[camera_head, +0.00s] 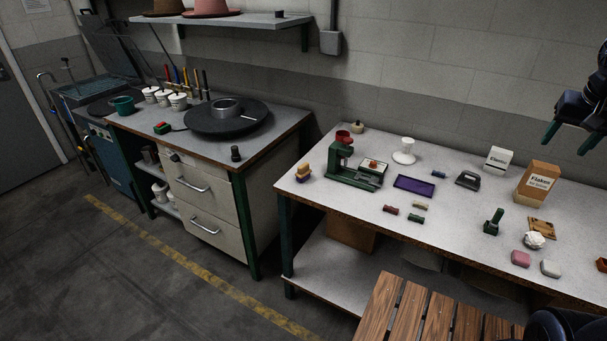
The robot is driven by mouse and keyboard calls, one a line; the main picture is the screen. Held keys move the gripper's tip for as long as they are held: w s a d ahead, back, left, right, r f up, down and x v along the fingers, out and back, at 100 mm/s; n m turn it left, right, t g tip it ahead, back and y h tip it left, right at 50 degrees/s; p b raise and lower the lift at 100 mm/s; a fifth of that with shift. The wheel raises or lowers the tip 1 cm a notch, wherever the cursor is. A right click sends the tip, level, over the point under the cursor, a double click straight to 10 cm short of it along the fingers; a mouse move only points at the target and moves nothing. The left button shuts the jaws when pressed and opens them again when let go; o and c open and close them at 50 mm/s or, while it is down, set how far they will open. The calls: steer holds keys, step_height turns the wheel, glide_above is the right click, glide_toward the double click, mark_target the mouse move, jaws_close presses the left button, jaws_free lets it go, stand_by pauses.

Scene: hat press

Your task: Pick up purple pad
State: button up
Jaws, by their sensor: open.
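The purple pad (415,185) is a flat dark purple rectangle with a lighter rim. It lies on the white-topped workbench (347,200), right of the green press (350,172). My gripper (566,142) is at the upper right, raised above the bench. Its green fingers are apart with nothing seen between them. It is well to the right of the pad and not touching it. Nothing covers the pad.
A white stand (404,151) is behind the pad and a dark stapler-like tool (468,180) is to its right. Small rolls (391,210) lie in front. A brown box (537,182) stands farther right. A wooden slatted surface (420,312) is in the foreground.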

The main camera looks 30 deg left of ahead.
steer(key=w+a+f, duration=0.1)
steer(key=w+a, duration=0.6)
steer(key=a, duration=0.5)
steer(key=w+a+f, duration=0.1)
steer(key=w+a, duration=0.7)
steer(key=a, duration=0.4)
steer(key=m+h, duration=0.1)
steer(key=m, duration=0.1)
glide_above(303, 165)
steer(key=s, duration=0.3)
steer(key=shift+t, duration=0.3)
steer(key=f, duration=2.4)
steer(key=shift+w+f, duration=0.2)
steer(key=x, duration=1.1)
steer(key=shift+s+a+f, duration=0.15)
steer(key=shift+s+a, duration=0.05)
steer(key=shift+a, duration=0.05)
steer(key=c, duration=1.1)
